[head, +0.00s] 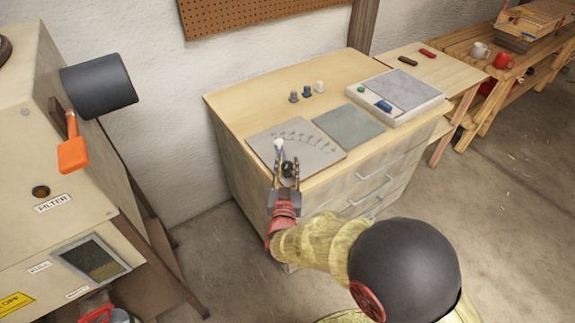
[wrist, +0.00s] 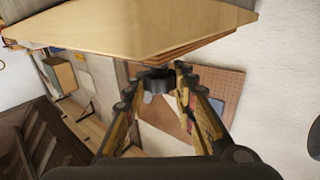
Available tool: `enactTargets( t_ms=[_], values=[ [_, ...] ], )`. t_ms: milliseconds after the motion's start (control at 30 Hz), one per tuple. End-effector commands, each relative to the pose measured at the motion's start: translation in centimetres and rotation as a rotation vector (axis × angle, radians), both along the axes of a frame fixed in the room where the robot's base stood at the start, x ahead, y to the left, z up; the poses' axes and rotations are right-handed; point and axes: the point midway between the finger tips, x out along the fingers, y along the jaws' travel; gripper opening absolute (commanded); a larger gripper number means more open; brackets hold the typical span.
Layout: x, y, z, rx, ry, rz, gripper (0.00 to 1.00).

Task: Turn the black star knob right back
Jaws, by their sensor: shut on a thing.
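The black star knob (head: 288,168) is at the front edge of a grey plate with an arc of dark marks (head: 322,156), on the wooden cabinet. My gripper (head: 289,165) reaches it from the front and is shut on it, one finger on each side. The fingers hide much of the knob. In the wrist view a dark piece, seemingly the knob (wrist: 157,80), shows between the fingertips (wrist: 155,76). A small white rounded piece (head: 278,143) stands just behind the fingers on the plate. I cannot read the knob's angle.
A flat grey-green mat (head: 350,125) and a white tray (head: 427,101) with a green and a blue item lie to the right. A machine with an orange-handled lever (head: 73,150) stands at left. Floor is clear at front right.

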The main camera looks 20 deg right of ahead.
Motion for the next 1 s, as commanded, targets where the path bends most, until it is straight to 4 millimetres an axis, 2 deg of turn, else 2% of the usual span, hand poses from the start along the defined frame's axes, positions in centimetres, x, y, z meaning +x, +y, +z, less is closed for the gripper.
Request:
enactTargets(
  t_ms=[367, 1000],
  values=[
    [-0.05, -0.27, -0.07, -0.002, 0.001, 0.105, 0.01],
    [0.03, -0.5, -0.14, -0.001, 0.001, 0.537, 0.01]
  ],
)
